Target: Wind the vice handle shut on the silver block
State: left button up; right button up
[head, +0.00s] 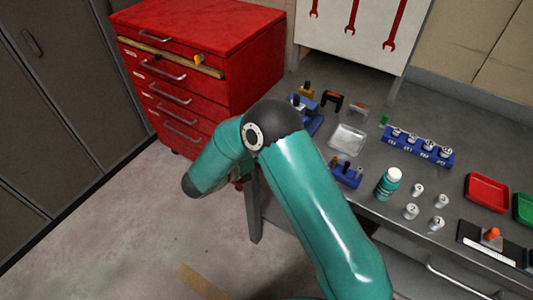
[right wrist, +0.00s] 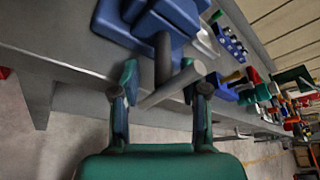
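The blue vice (head: 311,124) stands at the bench's left end in the head view, partly hidden behind my teal right arm. In the right wrist view the vice (right wrist: 172,18) is at the top, with its dark screw (right wrist: 162,58) pointing toward me. A grey handle bar (right wrist: 172,86) with a knobbed end crosses the screw's end at a slant. My right gripper (right wrist: 162,76) is open, with one finger on each side of the screw and handle. I cannot tell whether they touch. I cannot make out the silver block. My left gripper is not in view.
A red drawer cabinet (head: 205,40) stands left of the bench. On the bench are a clear tray (head: 347,139), a blue holder (head: 346,175), a teal bottle (head: 388,183), small silver weights (head: 411,211), a blue socket rack (head: 420,146) and a red tray (head: 487,192).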

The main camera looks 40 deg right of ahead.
dwell(0.3)
jog(key=v, duration=1.2)
jog(key=shift+f, duration=0.15)
